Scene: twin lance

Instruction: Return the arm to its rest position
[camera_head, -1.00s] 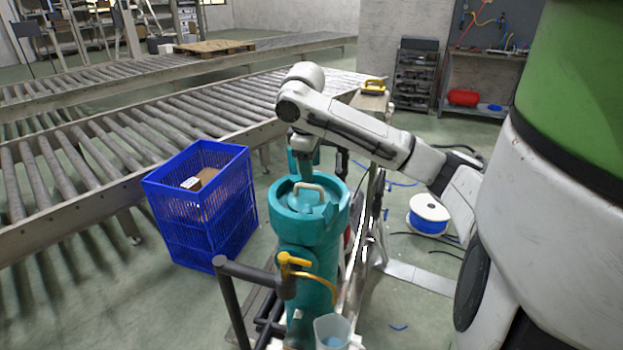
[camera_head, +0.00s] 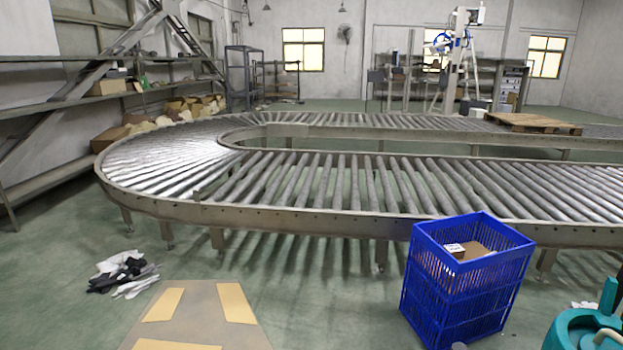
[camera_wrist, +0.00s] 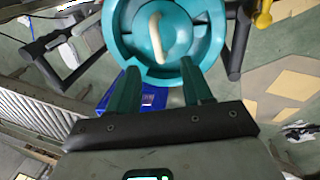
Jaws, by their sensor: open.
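My gripper (camera_wrist: 159,68) shows in the wrist view with its two dark green fingers apart and nothing between them. Beyond the fingertips is a teal canister (camera_wrist: 122,38), seen from above, with a pale curved handle (camera_wrist: 155,38) on its lid. The handle is clear of the fingers. The gap between fingertips and canister is hard to judge. In the head view the canister (camera_head: 562,335) is cut off at the bottom right corner.
A blue crate (camera_head: 432,285) with a brown box (camera_head: 472,252) inside stands before the curved roller conveyor (camera_head: 330,185). Dark and white cloths (camera_head: 122,273) lie on the floor at left, near a tan floor mat (camera_head: 205,312). The wrist view shows dark bars (camera_wrist: 58,62) beside the canister.

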